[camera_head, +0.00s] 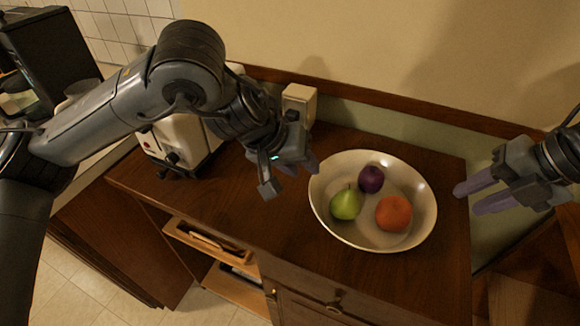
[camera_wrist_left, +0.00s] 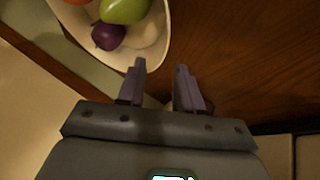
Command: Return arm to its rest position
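My left gripper (camera_head: 288,178) hangs over the counter, just left of the white bowl. Its fingers are apart with nothing between them, and it also shows open and empty in the left wrist view (camera_wrist_left: 161,75). My right gripper (camera_head: 466,199) is at the right, beside the bowl and past the counter's right edge in the picture. Its two fingers point left with a gap between them, and it holds nothing.
The white bowl (camera_head: 330,222) holds a green pear (camera_head: 345,204), a purple fruit (camera_head: 371,179) and an orange (camera_head: 394,212). A toaster (camera_head: 183,140) stands behind my left arm. A small pale box (camera_head: 299,102) is near the wall.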

